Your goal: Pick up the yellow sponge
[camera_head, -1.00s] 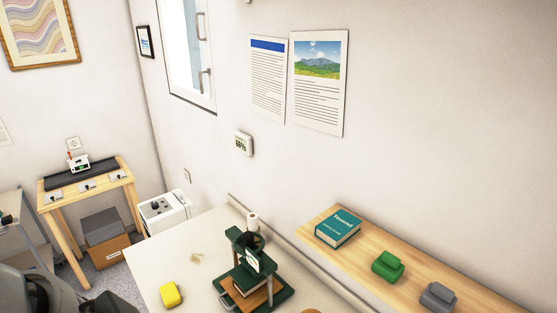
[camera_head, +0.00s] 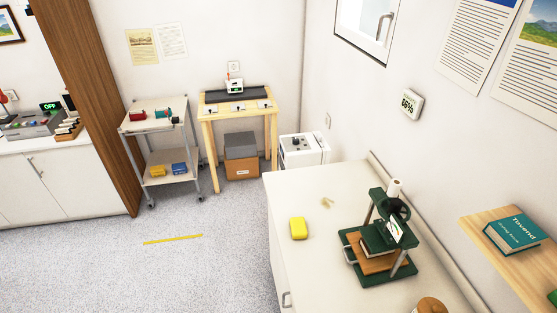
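The yellow sponge (camera_head: 298,228) is a small rounded block lying on the white counter (camera_head: 290,195), near the counter's left edge. Nothing touches or covers it. Neither of my grippers shows in the view now.
A green press (camera_head: 375,275) stands on the counter right of the sponge, with small beige pieces (camera_head: 327,202) behind the sponge. A wooden shelf (camera_head: 480,220) with a teal book (camera_head: 515,234) is on the right wall. Open grey floor (camera_head: 200,270) lies left; a cart (camera_head: 160,125) and wooden table (camera_head: 207,115) stand behind.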

